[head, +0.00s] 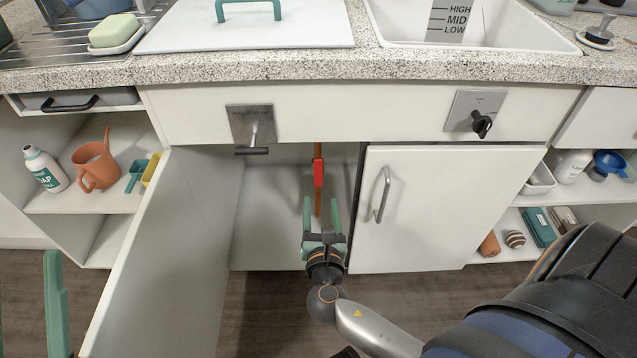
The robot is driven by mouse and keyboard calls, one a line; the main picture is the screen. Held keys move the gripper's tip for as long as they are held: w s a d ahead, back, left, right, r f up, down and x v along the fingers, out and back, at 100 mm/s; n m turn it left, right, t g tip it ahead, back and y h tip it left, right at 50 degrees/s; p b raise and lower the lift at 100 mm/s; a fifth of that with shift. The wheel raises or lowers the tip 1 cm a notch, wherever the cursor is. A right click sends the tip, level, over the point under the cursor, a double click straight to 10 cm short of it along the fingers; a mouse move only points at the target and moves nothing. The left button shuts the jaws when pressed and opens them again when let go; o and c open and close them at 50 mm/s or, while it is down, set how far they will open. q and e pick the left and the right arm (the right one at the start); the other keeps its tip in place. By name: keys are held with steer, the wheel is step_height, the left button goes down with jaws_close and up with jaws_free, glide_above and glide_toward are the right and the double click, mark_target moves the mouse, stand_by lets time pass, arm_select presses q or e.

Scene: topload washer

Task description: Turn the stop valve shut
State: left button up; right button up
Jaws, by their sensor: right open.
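The stop valve (318,173) has a red handle on an orange-brown vertical pipe (318,150) inside the open cabinet under the counter. The handle looks upright, in line with the pipe. My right gripper (321,204) is open and empty in front of the cabinet opening. Its two green fingers point up toward the valve, just below it in the picture, and appear apart from it. The lower pipe shows between the fingers. Part of a green finger of my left gripper (55,300) shows at the lower left edge; the rest is cut off.
An open cabinet door (165,260) stands to the left of the opening, and a shut door (440,210) with a bar handle (381,193) to the right. A lever plate (250,124) hangs above.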

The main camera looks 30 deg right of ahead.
mark_target(318, 164)
steer(key=shift+n+t+h, duration=0.3)
steer(key=shift+n+h, duration=0.3)
steer(key=shift+n, duration=0.2)
steer(key=b+x, duration=0.1)
steer(key=x, duration=0.3)
steer(key=b+x, duration=0.1)
steer(key=x, duration=0.3)
steer(key=b+x, duration=0.2)
steer(key=x, duration=0.3)
steer(key=shift+w+a+r, duration=0.1)
steer(key=shift+w+r, duration=0.05)
steer(key=shift+r, duration=0.25)
arm_select(q)
steer(key=shift+s+d+f+m+h, duration=0.1)
steer(key=shift+s+f+m+h, duration=0.15)
steer(key=shift+s+f+h, duration=0.3)
steer(key=shift+s+d+f+m+h, duration=0.1)
steer(key=shift+s+f+m+h, duration=0.2)
steer(key=shift+f+h, duration=0.3)
arm_select(e)
jaws_close()
